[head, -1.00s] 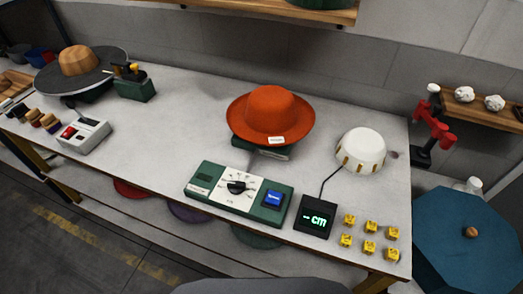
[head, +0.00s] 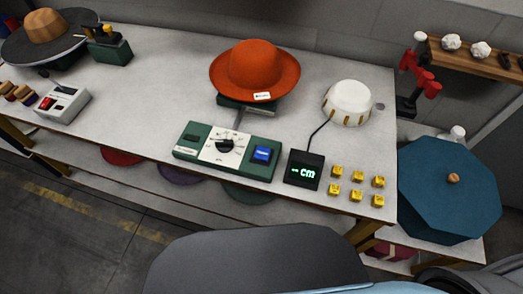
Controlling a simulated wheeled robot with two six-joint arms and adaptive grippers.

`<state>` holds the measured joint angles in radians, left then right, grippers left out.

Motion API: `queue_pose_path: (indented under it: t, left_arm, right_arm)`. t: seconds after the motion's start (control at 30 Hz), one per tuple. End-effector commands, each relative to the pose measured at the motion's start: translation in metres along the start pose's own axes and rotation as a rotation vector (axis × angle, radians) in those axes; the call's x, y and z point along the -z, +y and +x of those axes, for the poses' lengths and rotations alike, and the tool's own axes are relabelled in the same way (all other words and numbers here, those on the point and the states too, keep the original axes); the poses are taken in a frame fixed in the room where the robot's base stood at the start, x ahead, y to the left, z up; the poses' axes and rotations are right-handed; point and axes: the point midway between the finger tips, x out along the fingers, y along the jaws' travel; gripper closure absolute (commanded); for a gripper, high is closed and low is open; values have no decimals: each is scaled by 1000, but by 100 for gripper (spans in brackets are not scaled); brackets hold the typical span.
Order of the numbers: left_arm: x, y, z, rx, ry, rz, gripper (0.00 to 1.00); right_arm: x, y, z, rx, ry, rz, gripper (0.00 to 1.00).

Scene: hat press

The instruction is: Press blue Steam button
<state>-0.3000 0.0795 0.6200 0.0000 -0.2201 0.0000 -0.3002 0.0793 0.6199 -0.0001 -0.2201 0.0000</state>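The blue Steam button (head: 262,154) is a square key at the right end of a green control box (head: 183,151). The box lies near the table's front edge and has a black dial (head: 224,145) on a white scale in its middle. An orange hat (head: 257,72) sits on a green stand right behind the box. Neither of my grippers shows in the head view, and nothing covers the button.
A black display reading "-- cm" (head: 304,169) stands right of the box, with several yellow blocks (head: 357,187) beside it. A white domed device (head: 348,103) is behind. A blue octagonal-topped item (head: 450,190) stands right of the table (head: 150,90).

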Motion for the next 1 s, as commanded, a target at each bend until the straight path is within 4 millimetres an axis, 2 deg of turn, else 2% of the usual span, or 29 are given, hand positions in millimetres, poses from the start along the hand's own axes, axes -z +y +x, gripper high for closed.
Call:
queue_pose_path:
  t: [0.03,0.13,1.0]
  left_arm:
    - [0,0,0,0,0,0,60]
    - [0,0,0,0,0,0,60]
    - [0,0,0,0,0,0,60]
  right_arm:
    - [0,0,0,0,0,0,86]
    - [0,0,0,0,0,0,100]
    - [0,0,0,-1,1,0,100]
